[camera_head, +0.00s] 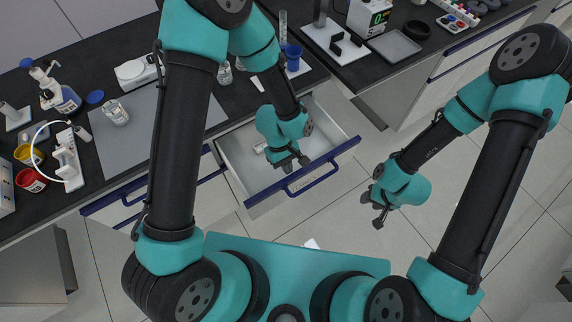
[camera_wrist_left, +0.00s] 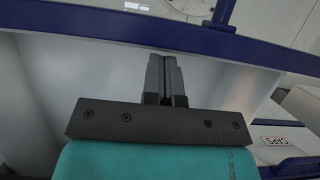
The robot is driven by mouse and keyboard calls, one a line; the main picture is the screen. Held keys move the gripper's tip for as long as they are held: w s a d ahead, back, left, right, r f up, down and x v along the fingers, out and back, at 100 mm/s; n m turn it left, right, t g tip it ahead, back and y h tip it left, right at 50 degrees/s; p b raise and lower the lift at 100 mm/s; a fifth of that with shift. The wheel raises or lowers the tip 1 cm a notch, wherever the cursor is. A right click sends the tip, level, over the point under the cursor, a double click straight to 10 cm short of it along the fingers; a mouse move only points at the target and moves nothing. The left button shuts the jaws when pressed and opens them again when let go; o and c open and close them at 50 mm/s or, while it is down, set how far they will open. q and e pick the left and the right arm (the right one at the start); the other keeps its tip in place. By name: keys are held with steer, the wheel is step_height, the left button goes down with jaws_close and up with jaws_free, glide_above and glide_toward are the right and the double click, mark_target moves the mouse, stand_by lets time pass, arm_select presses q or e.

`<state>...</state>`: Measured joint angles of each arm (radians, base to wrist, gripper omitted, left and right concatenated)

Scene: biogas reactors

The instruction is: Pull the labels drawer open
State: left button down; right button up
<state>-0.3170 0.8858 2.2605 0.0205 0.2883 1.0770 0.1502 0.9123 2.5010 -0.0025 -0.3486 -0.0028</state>
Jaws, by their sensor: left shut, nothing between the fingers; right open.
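A white drawer with a blue top edge stands open below the dark bench; its front (camera_head: 275,196) has a blue handle (camera_head: 314,179). The writing on its front is too small to read. My left gripper (camera_head: 293,163) is shut and empty, above the drawer and on its inner side, close to the front panel. In the left wrist view its closed fingers (camera_wrist_left: 166,72) point at the blue front edge (camera_wrist_left: 120,25), apart from the handle. My right gripper (camera_head: 379,216) is open and empty over the floor, right of the drawer.
A drawer labelled CAPS (camera_wrist_left: 276,141) shows in the left wrist view. A closed blue-edged drawer (camera_head: 115,201) is to the left. Beakers, bottles and a blue cup (camera_head: 293,57) stand on the bench. The floor (camera_head: 330,215) in front of the open drawer is mostly clear.

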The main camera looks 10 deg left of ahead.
mark_target(293, 175)
arm_select(q)
steer(key=s+d, duration=0.5)
steer(key=s, duration=0.1)
steer(key=shift+d, duration=0.2)
steer(key=w+a, duration=0.3)
steer(key=v, duration=1)
steer(key=shift+d, duration=0.25)
stand_by(0.3)
